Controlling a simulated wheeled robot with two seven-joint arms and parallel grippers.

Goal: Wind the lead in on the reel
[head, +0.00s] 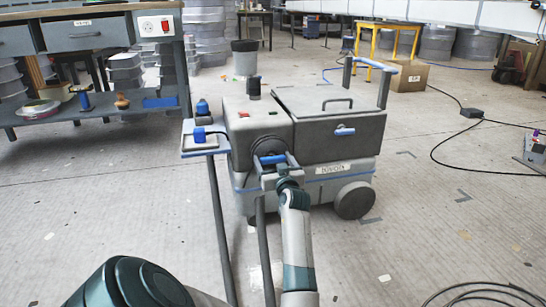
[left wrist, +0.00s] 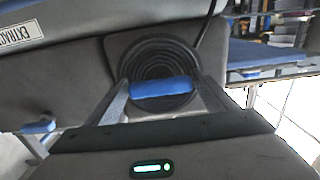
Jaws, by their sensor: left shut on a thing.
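The reel (head: 268,146) is a dark round drum on the near face of a grey extractor cart (head: 340,130). In the left wrist view the reel (left wrist: 150,60) shows dark ringed turns, and the black lead (left wrist: 209,25) runs up from it. My left gripper (head: 277,170) is in front of the reel, shut on its blue crank handle (left wrist: 160,88). The handle lies crosswise between the fingers, in front of the turns. The gripper hides the reel's lower part in the head view. My right gripper is not in view.
A workbench (head: 90,35) stands at the left and a cardboard box (head: 407,76) behind the cart. A black cable (head: 436,160) with a small black box (head: 472,113) lies on the floor at the right. Dark coils (head: 485,290) show at bottom right. The floor right of the cart is mostly clear.

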